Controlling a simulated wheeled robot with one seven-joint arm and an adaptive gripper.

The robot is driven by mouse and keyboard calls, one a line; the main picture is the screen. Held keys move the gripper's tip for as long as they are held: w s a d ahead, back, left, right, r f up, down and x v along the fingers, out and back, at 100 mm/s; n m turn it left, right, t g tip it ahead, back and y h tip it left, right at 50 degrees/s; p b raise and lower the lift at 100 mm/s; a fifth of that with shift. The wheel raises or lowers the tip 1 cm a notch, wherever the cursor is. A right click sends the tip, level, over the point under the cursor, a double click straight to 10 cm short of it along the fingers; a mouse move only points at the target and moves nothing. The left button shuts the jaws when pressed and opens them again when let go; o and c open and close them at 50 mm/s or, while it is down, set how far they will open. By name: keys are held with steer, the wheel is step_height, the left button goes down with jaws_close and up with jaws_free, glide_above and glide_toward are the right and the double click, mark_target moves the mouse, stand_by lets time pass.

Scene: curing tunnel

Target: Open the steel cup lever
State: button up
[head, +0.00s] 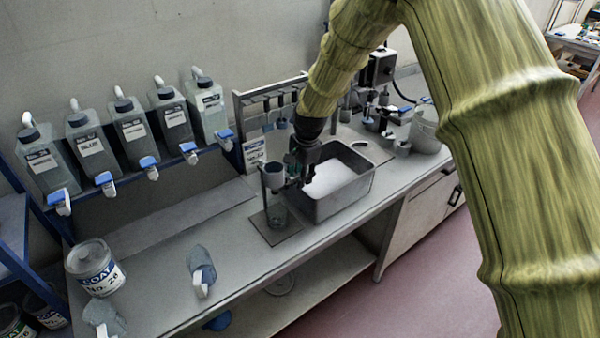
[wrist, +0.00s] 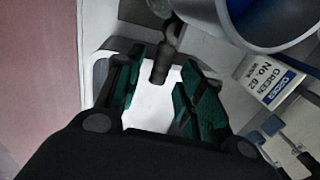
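The steel cup (head: 273,177) is held on a small stand above the bench in the head view. In the wrist view the cup (wrist: 268,22) fills the top right, with its blue-grey inside showing. A dark lever with a rounded end (wrist: 161,66) sticks out below the cup. My gripper (wrist: 158,95) is open, with its green-padded fingers on either side of the lever's end; I cannot tell whether they touch it. In the head view my gripper (head: 302,165) is just right of the cup and hides the lever.
A clear beaker (head: 277,216) stands under the cup on a base plate (head: 257,226). A grey basin with white contents (head: 347,204) is close on the right. A paint can (head: 95,268) stands at left; several jugs line the wall shelf.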

steer(key=shift+a+f, duration=0.1)
steer(key=shift+f, duration=0.25)
jaws_close()
